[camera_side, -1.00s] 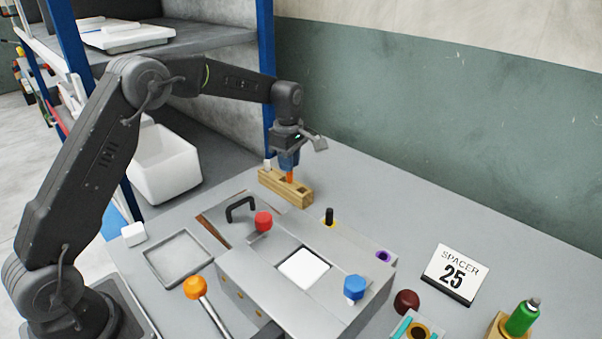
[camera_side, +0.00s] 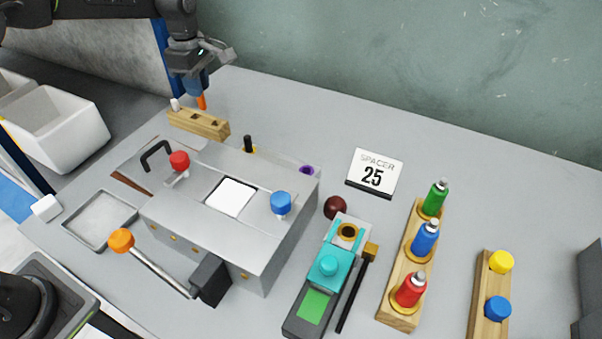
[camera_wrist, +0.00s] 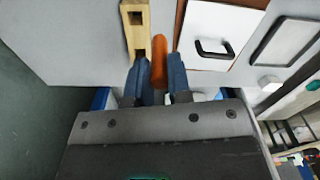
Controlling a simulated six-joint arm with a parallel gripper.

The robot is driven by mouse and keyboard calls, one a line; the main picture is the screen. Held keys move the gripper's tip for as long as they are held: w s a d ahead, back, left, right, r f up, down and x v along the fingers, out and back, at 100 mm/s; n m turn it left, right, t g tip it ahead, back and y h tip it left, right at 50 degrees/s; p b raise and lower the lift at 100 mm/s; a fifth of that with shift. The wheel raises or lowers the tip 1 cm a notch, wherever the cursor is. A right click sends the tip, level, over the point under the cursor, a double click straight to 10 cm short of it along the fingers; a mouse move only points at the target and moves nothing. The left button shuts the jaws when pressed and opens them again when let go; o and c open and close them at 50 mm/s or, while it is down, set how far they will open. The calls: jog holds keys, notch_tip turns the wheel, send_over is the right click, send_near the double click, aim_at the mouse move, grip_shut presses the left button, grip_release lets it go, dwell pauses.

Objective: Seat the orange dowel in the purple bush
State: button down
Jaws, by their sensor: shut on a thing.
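My gripper (camera_side: 198,88) is shut on the orange dowel (camera_side: 202,102), which points down from the jaws just above the wooden block. In the wrist view the dowel (camera_wrist: 159,58) sits between the two blue fingers (camera_wrist: 161,82) and sticks out past their tips. The purple bush (camera_side: 307,170) is a small ring on the top of the grey press box (camera_side: 265,235), near its back right corner. The gripper is well to the left of the bush and farther back. The bush is not made out in the wrist view.
The wooden block (camera_side: 183,124) with square holes lies below the gripper. A "SPACER 25" sign (camera_side: 375,170) stands right of the bush.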

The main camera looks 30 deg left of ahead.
jog(key=d, duration=1.6)
jog(key=shift+d+f, duration=5.35)
jog(key=shift+f, duration=0.05)
jog(key=shift+f, duration=0.15)
jog(key=c, duration=1.1)
grip_release()
jog(key=shift+o, duration=0.2)
notch_tip(320, 180, up, 12)
jog(key=shift+a+r, duration=0.1)
jog(key=shift+r, duration=0.15)
